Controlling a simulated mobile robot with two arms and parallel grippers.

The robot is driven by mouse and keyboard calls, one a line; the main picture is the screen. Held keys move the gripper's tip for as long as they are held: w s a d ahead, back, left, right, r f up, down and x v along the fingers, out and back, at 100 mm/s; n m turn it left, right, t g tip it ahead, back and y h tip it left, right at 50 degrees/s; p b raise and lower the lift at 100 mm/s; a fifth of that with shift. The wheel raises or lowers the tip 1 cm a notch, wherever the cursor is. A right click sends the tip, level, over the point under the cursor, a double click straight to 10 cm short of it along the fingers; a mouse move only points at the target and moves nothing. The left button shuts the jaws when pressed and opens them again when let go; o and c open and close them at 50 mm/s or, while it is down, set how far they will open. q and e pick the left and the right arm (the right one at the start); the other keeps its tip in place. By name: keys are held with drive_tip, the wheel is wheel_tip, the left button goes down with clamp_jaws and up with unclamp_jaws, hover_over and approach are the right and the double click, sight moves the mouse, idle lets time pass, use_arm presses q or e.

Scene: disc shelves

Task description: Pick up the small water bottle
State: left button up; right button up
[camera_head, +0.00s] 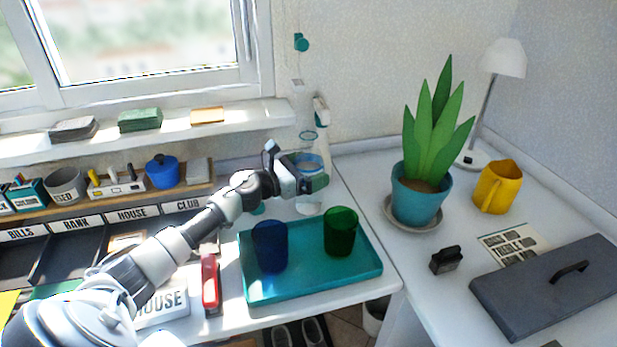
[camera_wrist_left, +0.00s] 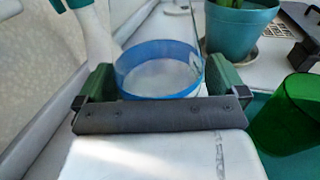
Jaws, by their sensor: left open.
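A clear bottle with a blue band (camera_head: 309,206) stands on the white counter behind the teal tray, near the wall. I take it for the small water bottle. It also shows in the left wrist view (camera_wrist_left: 158,72) between the green finger pads. My left gripper (camera_head: 308,178) is open, with its fingers on either side of the bottle at about the height of the band. In the left wrist view the left gripper (camera_wrist_left: 162,82) has one pad left and one pad right of the bottle. Whether a pad touches it I cannot tell. My right gripper is not in view.
A teal tray (camera_head: 325,287) holds a blue cup (camera_head: 270,247) and a green cup (camera_head: 340,232) close in front. A white spray bottle (camera_head: 321,125) stands behind. A potted plant (camera_head: 420,195) stands to the right. A windowsill (camera_head: 250,117) runs along the left.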

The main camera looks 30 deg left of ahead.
use_arm(q)
drive_tip(key=c, duration=1.1)
drive_tip(key=shift+r, duration=0.1)
drive_tip(key=shift+c, duration=0.7)
drive_tip(key=shift+r, duration=0.2)
